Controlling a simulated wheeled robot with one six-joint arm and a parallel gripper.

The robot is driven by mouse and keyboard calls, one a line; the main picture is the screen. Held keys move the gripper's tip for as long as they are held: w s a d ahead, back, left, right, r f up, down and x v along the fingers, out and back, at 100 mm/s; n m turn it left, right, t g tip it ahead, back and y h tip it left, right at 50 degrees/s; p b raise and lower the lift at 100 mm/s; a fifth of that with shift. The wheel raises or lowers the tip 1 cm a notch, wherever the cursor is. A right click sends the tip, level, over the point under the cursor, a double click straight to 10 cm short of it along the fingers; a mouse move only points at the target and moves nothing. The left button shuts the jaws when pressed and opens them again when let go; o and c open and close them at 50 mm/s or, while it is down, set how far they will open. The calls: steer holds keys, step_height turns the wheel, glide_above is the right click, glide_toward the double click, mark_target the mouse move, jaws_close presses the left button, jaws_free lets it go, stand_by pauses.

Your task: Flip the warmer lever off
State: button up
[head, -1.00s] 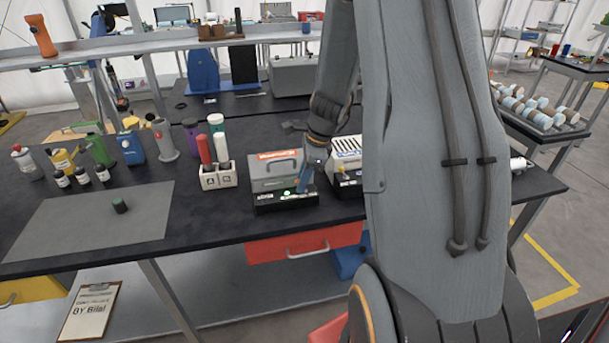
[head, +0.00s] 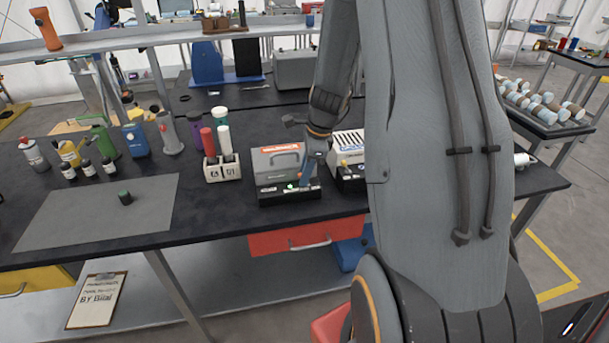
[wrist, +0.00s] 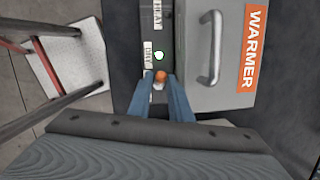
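The warmer, a grey box with a handle and an orange label (head: 278,162), stands on the black table. It also shows in the wrist view (wrist: 225,85). A small orange-tipped piece, apparently the lever (wrist: 161,75), sits just below that light in the wrist view. My gripper (wrist: 162,82) points down at the panel, its blue fingers apart on either side of this piece. I cannot tell whether they touch it. In the head view my gripper (head: 306,182) partly hides the panel.
A second device with a slotted white top (head: 347,145) stands close on the right. A white holder (head: 222,170) with tubes stands on the left. Bottles and a grey mat (head: 100,215) lie further left. A red drawer (head: 300,238) is under the table edge.

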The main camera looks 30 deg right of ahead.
steer(key=b+v, duration=0.1)
steer(key=v, duration=0.6)
steer(key=shift+b, duration=0.3)
steer(key=shift+s, duration=0.1)
steer(key=s+a+f+n+h+b, duration=0.1)
steer(key=s+a+f+n+b, duration=0.1)
steer(key=s+a+n, duration=0.4)
steer(key=s+a+f+n+b, duration=0.2)
steer(key=s+a+n, duration=0.5)
steer(key=n, duration=1)
steer(key=a+b, duration=0.1)
steer(key=a, duration=0.2)
steer(key=shift+s+a+g+h, duration=0.25)
steer(key=shift+s+g+h, duration=0.05)
steer(key=shift+s+h, duration=0.1)
steer(key=shift+f, duration=0.1)
